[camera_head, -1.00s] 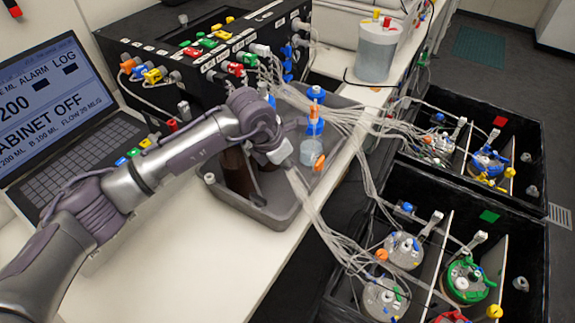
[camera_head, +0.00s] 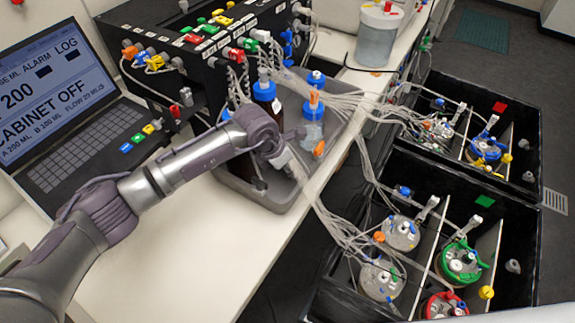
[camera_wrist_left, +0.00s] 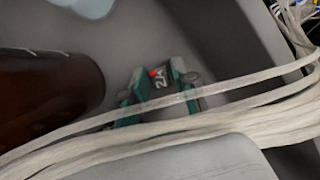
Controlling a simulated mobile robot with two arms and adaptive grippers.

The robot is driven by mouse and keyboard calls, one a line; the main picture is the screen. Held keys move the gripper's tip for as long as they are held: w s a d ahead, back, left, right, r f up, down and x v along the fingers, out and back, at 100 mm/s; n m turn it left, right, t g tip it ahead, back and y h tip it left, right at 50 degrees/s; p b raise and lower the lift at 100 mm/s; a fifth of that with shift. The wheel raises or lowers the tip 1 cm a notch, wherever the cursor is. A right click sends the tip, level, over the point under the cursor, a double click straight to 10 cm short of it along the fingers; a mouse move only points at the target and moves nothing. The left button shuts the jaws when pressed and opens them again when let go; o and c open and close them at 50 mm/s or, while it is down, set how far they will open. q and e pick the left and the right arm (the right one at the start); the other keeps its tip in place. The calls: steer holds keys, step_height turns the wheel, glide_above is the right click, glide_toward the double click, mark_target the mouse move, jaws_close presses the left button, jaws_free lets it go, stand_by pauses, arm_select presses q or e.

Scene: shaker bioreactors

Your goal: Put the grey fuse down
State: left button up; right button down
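The grey fuse (camera_wrist_left: 161,76), marked 2A with a red spot, shows in the left wrist view between the teal fingertips of my left gripper (camera_wrist_left: 157,88). The fingers appear shut on it, over the floor of the grey tray (camera_wrist_left: 225,50). In the head view my left wrist is over the near part of the tray (camera_head: 250,194); the fuse and fingertips are hidden there. Pale tubes (camera_wrist_left: 215,95) cross in front of the fingers in the wrist view. My right gripper is not in view.
A brown bottle (camera_wrist_left: 45,95) stands left of the fingers in the wrist view. A blue-capped clear bottle (camera_head: 313,132) stands in the tray. Shaker boxes with vessels (camera_head: 402,232) lie right; a laptop (camera_head: 75,110) is left. White bench (camera_head: 180,260) is clear in front.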

arm_select(q)
steer(key=shift+o, duration=0.4)
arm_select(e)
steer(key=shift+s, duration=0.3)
arm_select(q)
steer(key=shift+r, duration=0.1)
steer(key=shift+r, duration=0.2)
steer(key=b+v, duration=0.2)
steer(key=v, duration=0.9)
steer(key=shift+a+r+b, duration=0.2)
steer(key=shift+r+b, duration=0.15)
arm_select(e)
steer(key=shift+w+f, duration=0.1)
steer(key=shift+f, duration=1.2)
arm_select(q)
steer(key=shift+s, duration=0.15)
